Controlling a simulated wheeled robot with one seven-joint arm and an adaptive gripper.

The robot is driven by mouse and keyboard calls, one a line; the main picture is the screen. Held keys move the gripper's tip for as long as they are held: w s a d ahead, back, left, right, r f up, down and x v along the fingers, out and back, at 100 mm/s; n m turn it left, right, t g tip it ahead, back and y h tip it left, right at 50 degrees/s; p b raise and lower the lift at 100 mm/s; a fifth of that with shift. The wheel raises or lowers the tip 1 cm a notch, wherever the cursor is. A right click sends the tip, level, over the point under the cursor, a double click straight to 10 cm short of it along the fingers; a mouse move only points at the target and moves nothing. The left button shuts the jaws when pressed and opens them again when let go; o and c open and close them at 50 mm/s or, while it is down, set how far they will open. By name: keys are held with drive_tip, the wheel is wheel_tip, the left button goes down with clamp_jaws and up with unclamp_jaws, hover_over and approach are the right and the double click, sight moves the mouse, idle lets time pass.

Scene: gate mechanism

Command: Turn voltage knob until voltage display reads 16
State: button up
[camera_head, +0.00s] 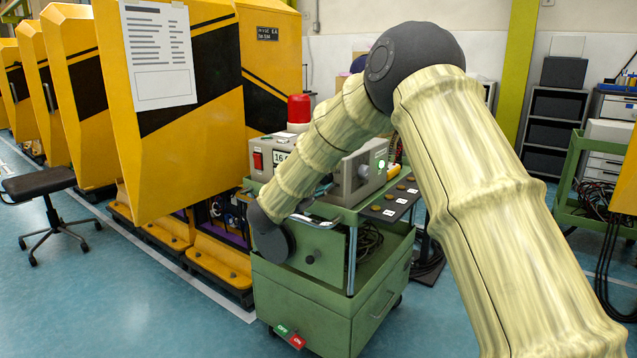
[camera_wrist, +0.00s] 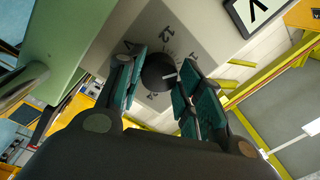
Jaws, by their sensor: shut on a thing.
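The voltage knob (camera_wrist: 157,75) is a round black dial with a white pointer line, on a pale panel printed with scale marks. My gripper (camera_wrist: 161,60) has its teal-padded fingers on either side of the knob and is shut on it. The voltage display (camera_head: 282,156) is on the grey power unit (camera_head: 262,158); its visible digits look like 16, and my arm hides its right part. The knob and gripper are hidden behind my arm in the head view.
The unit stands on a green cart (camera_head: 318,310) beside a red beacon (camera_head: 298,108). A grey box with a lit green button (camera_head: 381,164) is to the right. Yellow machine cabinets (camera_head: 200,60) stand close on the left. Open floor lies in front of the cabinets.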

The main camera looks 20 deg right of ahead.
drive_tip(key=shift+f, duration=0.1)
drive_tip(key=o, duration=1)
drive_tip(key=v, duration=1.1)
drive_tip(key=shift+s+a, duration=0.3)
idle(0.3)
